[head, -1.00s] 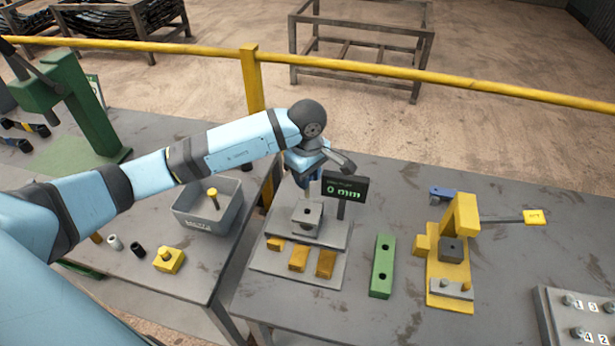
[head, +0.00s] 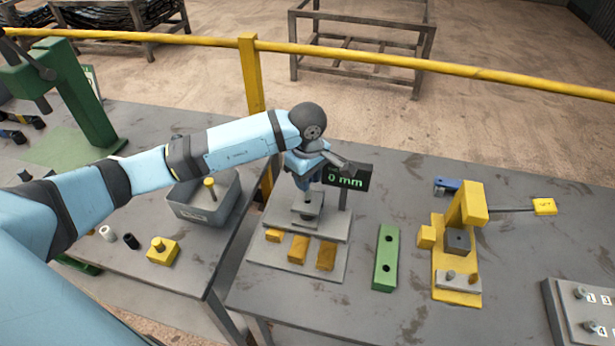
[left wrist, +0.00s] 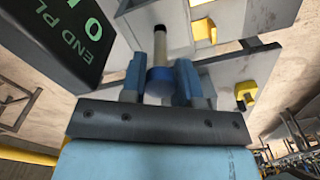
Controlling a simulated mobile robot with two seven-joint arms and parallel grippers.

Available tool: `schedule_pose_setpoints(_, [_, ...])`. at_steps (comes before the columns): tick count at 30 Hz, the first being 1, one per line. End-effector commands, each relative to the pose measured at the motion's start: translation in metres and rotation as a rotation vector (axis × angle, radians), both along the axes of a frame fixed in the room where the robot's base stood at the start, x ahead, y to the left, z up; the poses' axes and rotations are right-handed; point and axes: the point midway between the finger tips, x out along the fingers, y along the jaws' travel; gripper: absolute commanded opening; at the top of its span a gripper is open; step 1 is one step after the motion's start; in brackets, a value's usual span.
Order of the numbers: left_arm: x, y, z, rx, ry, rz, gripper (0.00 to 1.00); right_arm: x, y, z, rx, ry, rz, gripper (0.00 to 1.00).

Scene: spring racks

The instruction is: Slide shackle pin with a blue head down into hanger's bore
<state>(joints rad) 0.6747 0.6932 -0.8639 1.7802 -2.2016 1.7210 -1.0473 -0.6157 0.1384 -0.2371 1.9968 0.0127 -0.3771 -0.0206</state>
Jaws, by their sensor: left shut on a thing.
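My left gripper (head: 308,186) is over the hanger, pointing down, and shut on the blue-headed shackle pin. In the left wrist view, the gripper's two blue fingers (left wrist: 160,88) close on the pin's blue head (left wrist: 158,78). The pin's pale shank (left wrist: 176,18) reaches away from the fingers toward the grey hanger. The hanger (head: 309,210) is a grey block on the stepped grey stand. The gripper hides most of its top and bore, so I cannot tell how far the shank is in. My right gripper is out of view.
A display (head: 347,178) reading 0 mm stands close beside the gripper. Several brass-coloured blocks (head: 298,248) sit on the stand's front step. A green two-hole bar (head: 386,258) and a yellow fixture (head: 456,285) are to the right. A grey bin (head: 231,209) is left.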

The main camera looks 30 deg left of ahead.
Motion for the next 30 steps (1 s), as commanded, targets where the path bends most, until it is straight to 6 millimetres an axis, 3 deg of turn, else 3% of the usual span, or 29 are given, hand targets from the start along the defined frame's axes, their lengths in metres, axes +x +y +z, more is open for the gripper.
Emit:
schedule_pose_setpoints(15, [0.000,0.000,0.000,0.000,-0.001,0.000,0.12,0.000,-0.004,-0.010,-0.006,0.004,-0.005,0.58])
schedule_pose_setpoints(30, [0.000,0.000,0.000,0.000,-0.001,0.000,0.12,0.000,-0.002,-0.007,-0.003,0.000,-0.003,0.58])
